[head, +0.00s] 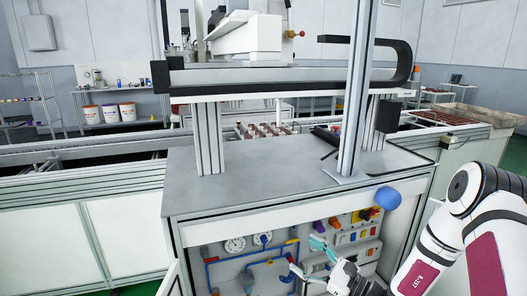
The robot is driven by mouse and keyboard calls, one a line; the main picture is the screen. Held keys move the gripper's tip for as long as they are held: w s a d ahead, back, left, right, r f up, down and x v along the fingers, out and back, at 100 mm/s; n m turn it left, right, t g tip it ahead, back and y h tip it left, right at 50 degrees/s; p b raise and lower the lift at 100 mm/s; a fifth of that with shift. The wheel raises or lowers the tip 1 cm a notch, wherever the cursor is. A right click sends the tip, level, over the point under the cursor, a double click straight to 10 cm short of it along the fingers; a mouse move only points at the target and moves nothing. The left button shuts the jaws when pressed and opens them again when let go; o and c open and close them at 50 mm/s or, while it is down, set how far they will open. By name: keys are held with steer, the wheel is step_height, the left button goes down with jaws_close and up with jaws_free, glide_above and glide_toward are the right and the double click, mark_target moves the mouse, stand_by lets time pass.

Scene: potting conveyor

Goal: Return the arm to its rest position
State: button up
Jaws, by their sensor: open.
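My arm (440,235), white and black with dark red panels, reaches in from the lower right. My gripper (309,257) is open and empty, pointing left in front of the open lower cabinet of the machine. Its fingers are apart, with the panel of gauges and tubes behind them. I cannot tell how far the fingers are from that panel.
The machine's grey worktop (265,178) is largely bare above the gripper. A metal post (357,90) rises from the worktop. Conveyor rails (80,145) run along the left.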

steer(key=s+a+r+n+g+y, duration=0.2)
steer(key=s+a+r+n+g, duration=0.4)
steer(key=s+r+n+g, duration=0.45)
steer(key=s+a+r+n+g+h, duration=0.2)
steer(key=s+r+n+g+h, duration=0.35)
steer(key=s+r, duration=0.4)
steer(key=s+d+r+n+t+h, duration=0.1)
steer(key=s+d+n+t+h, duration=0.15)
steer(key=s+d+h, duration=0.5)
steer(key=s+d+n+t+h, duration=0.2)
steer(key=s+d+n+h, duration=0.2)
steer(key=s+d, duration=0.65)
step_height(320, 180, up, 20)
steer(key=s+a+t+p, duration=0.2)
steer(key=t+p, duration=0.1)
steer(key=p, duration=1.4)
steer(key=shift+s+a+f+t+p, duration=0.2)
steer(key=shift+a+t+p, duration=0.1)
steer(key=shift+a+t, duration=0.05)
steer(key=shift+a, duration=0.1)
